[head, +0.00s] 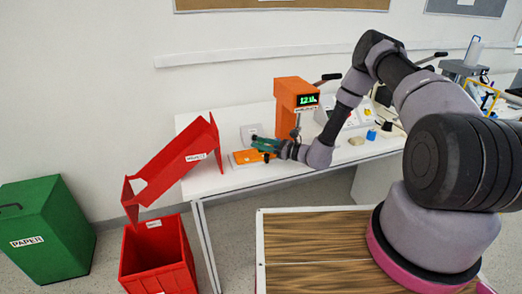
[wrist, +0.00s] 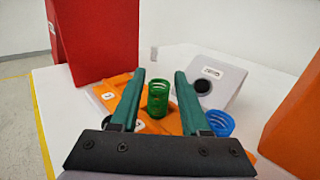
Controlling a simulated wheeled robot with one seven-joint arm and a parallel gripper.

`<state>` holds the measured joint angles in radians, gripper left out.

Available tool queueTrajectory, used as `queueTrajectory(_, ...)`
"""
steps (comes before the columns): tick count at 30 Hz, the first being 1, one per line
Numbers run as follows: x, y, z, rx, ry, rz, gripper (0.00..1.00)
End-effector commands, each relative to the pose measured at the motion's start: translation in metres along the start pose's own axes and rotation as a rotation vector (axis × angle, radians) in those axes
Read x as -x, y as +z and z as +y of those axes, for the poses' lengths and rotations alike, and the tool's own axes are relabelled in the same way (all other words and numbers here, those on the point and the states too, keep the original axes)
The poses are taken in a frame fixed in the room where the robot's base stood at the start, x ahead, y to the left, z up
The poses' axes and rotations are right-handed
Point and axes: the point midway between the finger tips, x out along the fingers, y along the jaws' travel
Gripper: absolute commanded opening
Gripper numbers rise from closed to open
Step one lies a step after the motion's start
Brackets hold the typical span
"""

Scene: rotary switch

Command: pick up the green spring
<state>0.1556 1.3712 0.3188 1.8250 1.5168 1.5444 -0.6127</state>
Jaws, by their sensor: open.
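The green spring (wrist: 158,97) stands upright in the wrist view, on or just behind an orange plate (wrist: 120,90) on the white table. My gripper (wrist: 158,82) is open, with its two green fingers to the left and right of the spring in the picture. I cannot tell whether the spring is fully between the fingertips or beyond them. In the head view my gripper (head: 266,145) is over the orange plate (head: 245,157), and the spring cannot be made out there.
A blue ring-shaped part (wrist: 220,122) is right of my gripper. A grey box labelled ZERO (wrist: 222,75) stands behind it. A red chute (head: 178,165) is at the table's left end, above a red bin (head: 158,262). An orange machine with a display (head: 291,98) stands behind.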

Motion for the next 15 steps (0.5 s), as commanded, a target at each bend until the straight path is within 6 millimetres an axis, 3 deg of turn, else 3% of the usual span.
queueTrajectory(4, 0.0004, -0.0001, 0.0000, 0.000, 0.000, 0.000, 0.42)
queueTrajectory(7, 0.0005, 0.0000, 0.0001, 0.000, 0.000, 0.000, 0.04)
queueTrajectory(8, 0.0005, 0.0000, 0.0001, 0.000, 0.000, 0.000, 0.00)
queueTrajectory(15, 0.0006, 0.0001, 0.0002, -0.001, 0.000, 0.000, 0.00)
